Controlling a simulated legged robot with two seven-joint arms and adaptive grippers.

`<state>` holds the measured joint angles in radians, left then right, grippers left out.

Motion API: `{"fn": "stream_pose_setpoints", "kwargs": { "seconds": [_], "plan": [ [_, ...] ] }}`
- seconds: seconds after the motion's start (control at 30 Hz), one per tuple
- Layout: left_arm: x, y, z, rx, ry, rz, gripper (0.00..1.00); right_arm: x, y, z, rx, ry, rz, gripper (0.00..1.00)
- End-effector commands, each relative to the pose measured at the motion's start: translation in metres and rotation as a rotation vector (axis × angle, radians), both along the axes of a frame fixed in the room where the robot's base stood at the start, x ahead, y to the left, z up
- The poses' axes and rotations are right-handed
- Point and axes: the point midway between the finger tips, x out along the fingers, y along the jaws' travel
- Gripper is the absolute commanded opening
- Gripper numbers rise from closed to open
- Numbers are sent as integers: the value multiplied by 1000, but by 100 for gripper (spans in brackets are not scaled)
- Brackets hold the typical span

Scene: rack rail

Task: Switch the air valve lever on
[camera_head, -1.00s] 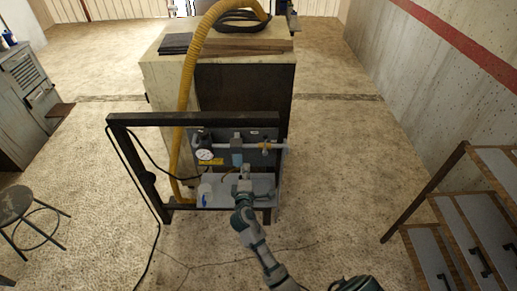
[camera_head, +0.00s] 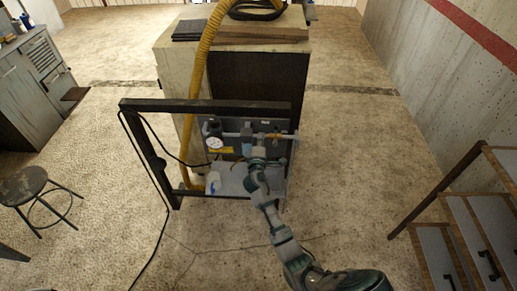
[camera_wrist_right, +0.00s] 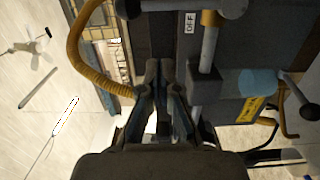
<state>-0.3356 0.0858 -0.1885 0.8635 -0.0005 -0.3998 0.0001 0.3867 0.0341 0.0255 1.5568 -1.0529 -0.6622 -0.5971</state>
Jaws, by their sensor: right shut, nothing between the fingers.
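The air panel (camera_head: 222,130) is a dark board in a black frame, with a pipe, a round white gauge (camera_head: 215,143) and a brass-yellow valve part (camera_head: 272,136). In the right wrist view, the brass part (camera_wrist_right: 209,35) sits on the grey pipe, beside a white OFF label (camera_wrist_right: 190,22). The lever's exact position is hard to make out. My right gripper (camera_head: 258,152) is just below the pipe in the head view. In the right wrist view its fingers (camera_wrist_right: 166,68) are shut and empty, left of the pipe. My left gripper is out of view.
A large cabinet (camera_head: 255,85) stands behind the panel, with a yellow hose (camera_head: 199,75) running down its left side. A grey shelf (camera_head: 235,182) lies below the panel. A stool (camera_head: 24,186) is at left and steps (camera_head: 455,240) at right.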

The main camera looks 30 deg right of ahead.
Motion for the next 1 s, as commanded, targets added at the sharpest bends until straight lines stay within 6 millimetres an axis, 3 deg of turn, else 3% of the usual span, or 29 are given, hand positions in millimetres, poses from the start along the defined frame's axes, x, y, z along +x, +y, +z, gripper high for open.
{"fn": "stream_pose_setpoints", "kwargs": {
  "seconds": [0.03, 0.3, 1.0],
  "plan": [
    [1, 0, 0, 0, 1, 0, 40, 8, -6, 1, -1, -1, -1, 0],
    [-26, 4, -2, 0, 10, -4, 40, -8, -35, 2, -3, -1, 1, 0],
    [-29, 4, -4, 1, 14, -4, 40, -11, -42, 1, 37, -24, 0, 0]
  ]
}}
